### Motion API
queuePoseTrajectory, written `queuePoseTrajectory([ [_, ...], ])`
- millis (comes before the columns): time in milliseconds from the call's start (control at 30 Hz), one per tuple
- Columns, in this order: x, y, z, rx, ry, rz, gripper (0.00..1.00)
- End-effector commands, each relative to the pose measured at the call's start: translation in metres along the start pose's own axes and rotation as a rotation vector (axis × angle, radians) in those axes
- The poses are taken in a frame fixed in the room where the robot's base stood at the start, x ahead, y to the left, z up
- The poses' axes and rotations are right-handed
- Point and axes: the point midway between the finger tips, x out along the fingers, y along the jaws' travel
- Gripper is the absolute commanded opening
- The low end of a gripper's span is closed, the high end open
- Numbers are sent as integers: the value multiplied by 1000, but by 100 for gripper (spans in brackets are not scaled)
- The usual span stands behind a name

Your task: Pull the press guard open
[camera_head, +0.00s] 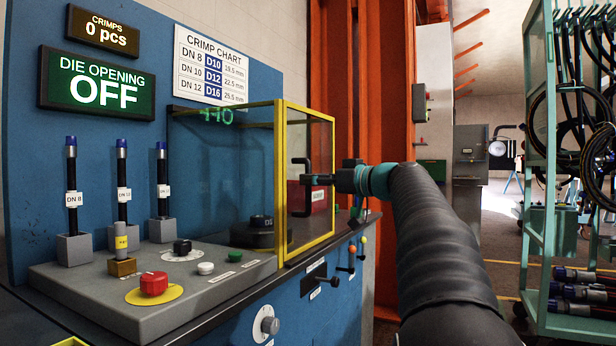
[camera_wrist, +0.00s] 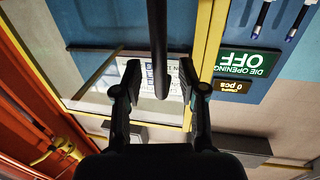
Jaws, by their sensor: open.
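The press guard (camera_head: 283,185) is a clear box with a yellow frame on the right end of the press bench; its yellow edge also shows in the wrist view (camera_wrist: 209,45). A black bracket-shaped handle (camera_head: 306,162) stands on its right-hand panel. In the wrist view the handle's dark bar (camera_wrist: 158,45) runs between the two fingers. My gripper (camera_head: 318,180) is at the handle, and its fingers (camera_wrist: 160,82) are open on either side of the bar. Gaps show between bar and fingers. The fingers' contact side is partly hidden in the head view.
The control bench holds a red stop button (camera_head: 153,284), small knobs and hose samples in grey blocks. Levers (camera_head: 346,268) project from the bench front below the guard. An orange column (camera_head: 385,90) stands behind my arm. A green hose rack (camera_head: 540,180) stands at right.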

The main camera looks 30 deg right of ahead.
Motion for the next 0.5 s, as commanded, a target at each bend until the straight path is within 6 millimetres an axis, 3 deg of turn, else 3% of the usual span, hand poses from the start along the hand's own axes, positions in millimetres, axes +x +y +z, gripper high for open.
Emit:
queuePoseTrajectory([
  [200,20,0,-1,0,0,0,41],
  [500,23,0,0,-1,0,1,41],
])
